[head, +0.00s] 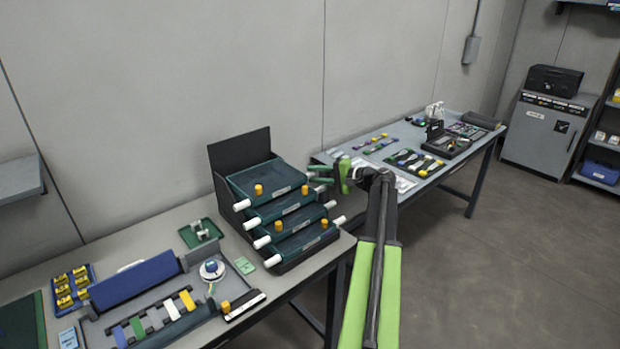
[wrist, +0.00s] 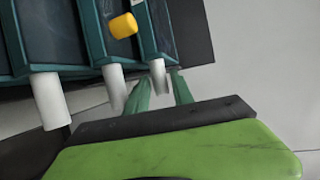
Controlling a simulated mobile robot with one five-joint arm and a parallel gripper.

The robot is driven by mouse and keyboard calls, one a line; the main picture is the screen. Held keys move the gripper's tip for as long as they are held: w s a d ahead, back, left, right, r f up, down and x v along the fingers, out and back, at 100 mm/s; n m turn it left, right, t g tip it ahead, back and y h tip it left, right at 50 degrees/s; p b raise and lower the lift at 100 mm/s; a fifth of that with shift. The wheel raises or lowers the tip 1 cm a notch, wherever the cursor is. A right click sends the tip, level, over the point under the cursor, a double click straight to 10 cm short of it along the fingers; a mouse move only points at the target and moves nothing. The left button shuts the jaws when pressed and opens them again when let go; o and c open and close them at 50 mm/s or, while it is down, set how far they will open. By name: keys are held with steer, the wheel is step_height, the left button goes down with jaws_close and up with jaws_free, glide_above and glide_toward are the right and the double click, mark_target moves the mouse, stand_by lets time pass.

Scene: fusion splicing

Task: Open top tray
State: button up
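A rack of stacked dark teal trays stands on the near bench. The top tray (head: 268,180) has a white peg handle at its left front (head: 241,205) and a yellow knob on it. My gripper (head: 318,174) is at the right end of the top tray, its green fingers apart. In the wrist view my gripper (wrist: 161,90) has one finger on each side of a white handle (wrist: 158,75) on the tray nearest the dark back panel. The handle lies between the fingertips with small gaps showing; contact cannot be told. In the head view the fingers hide that handle.
Lower trays (head: 300,238) sit under the top one, with white handles protruding at their sides. A blue-lidded workstation (head: 135,278) and a green dish (head: 200,233) stand to the left. A second bench (head: 405,130) with tools lies behind my arm. Open floor lies right.

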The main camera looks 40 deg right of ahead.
steer(key=shift+x, duration=0.9)
jaws_close()
stand_by(0.8)
